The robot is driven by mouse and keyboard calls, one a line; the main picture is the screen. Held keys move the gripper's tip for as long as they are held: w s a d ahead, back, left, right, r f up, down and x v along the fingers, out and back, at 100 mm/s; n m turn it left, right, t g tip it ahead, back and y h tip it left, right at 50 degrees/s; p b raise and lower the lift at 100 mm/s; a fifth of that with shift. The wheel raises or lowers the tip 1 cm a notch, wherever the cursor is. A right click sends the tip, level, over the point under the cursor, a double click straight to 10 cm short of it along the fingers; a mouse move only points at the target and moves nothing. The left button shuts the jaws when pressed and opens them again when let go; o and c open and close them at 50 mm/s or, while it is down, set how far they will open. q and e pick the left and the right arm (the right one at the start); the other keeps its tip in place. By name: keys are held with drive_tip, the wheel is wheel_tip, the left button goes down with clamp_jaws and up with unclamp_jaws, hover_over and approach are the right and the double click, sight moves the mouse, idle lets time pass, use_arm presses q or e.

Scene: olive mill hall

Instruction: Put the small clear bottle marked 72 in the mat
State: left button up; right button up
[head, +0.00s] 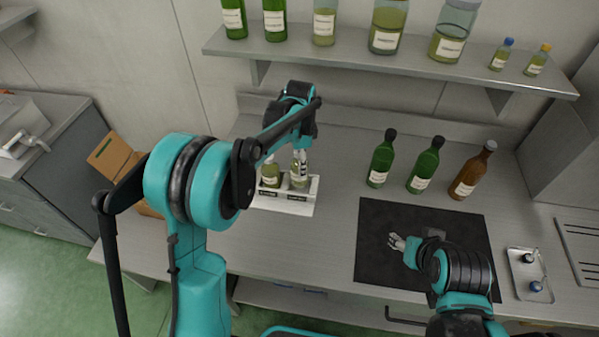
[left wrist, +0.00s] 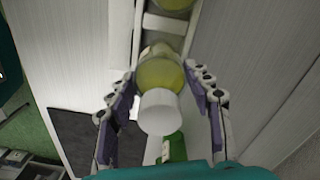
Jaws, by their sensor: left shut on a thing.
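A clear bottle of yellow-green oil (head: 299,178) stands upright in a white holder (head: 301,196) on the bench; any number on it is too small to read. My left gripper (head: 300,161) is shut on it from above. In the left wrist view this bottle (left wrist: 161,76), with its white cap, sits between the two fingers (left wrist: 160,88). A similar bottle (head: 270,177) stands beside it on the left in the holder, partly hidden by my arm. The black mat (head: 375,262) lies flat on the bench at right. My right gripper (head: 396,242) is above the mat, with nothing visible in it.
Two green bottles (head: 381,160) and a brown bottle (head: 470,172) stand behind the mat. A metal tray (head: 524,262) with small blue-capped items lies right of it. A shelf (head: 400,63) with several bottles runs above the bench. Bench between holder and mat is clear.

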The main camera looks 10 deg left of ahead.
use_arm(q)
drive_tip(key=shift+f+b, duration=0.55)
drive_tip(key=shift+f, duration=1.45)
drive_tip(key=shift+f, duration=0.15)
drive_tip(key=o, duration=1.5)
